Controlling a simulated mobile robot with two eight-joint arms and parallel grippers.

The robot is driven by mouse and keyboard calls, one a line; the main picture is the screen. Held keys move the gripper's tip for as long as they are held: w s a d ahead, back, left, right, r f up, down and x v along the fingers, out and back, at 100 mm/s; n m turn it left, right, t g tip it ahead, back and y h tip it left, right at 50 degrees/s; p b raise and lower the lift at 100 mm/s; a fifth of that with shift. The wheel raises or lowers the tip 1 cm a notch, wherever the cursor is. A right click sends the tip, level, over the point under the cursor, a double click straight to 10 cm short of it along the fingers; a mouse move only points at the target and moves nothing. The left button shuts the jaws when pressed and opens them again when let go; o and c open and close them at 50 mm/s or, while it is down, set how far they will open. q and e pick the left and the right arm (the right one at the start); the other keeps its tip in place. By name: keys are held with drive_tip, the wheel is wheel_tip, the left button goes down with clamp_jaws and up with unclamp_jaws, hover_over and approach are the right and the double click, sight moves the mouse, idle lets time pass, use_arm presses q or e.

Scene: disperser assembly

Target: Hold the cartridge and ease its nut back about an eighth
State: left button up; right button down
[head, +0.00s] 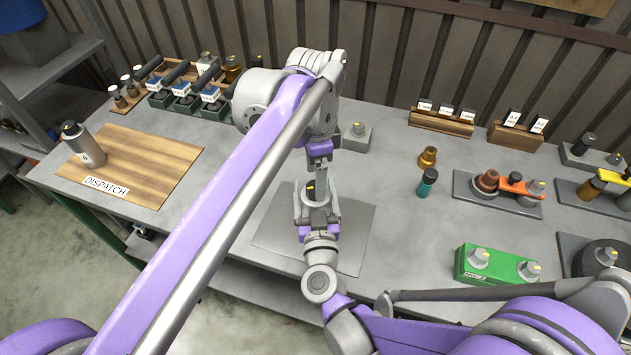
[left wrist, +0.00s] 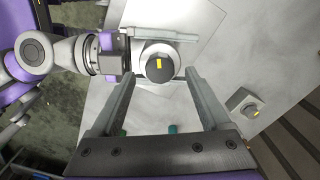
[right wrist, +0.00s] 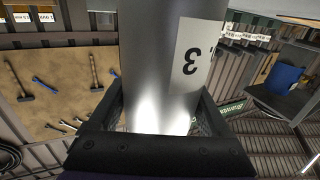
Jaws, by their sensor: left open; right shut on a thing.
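The cartridge is a silver cylinder that fills the middle of the right wrist view (right wrist: 150,60), with a white label reading 3. My right gripper (head: 318,212) is shut around its body and holds it upright over the grey plate on the bench. The nut (left wrist: 159,67) on top is dark and round with a yellow mark; it also shows in the head view (head: 311,188). My left gripper (left wrist: 160,76) points down from above, open, its fingers apart on either side of the nut in the picture. I see no finger touching the nut; its exact height above it is unclear.
A wooden DISPATCH board (head: 150,155) with a silver cylinder (head: 83,145) lies at left. A grey block with a knob (head: 356,137) stands just behind the grippers. A brass piece (head: 427,157), a teal bottle (head: 427,183) and a green box (head: 497,265) stand at right.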

use_arm(q)
drive_tip(key=shift+f, duration=1.4)
clamp_jaws()
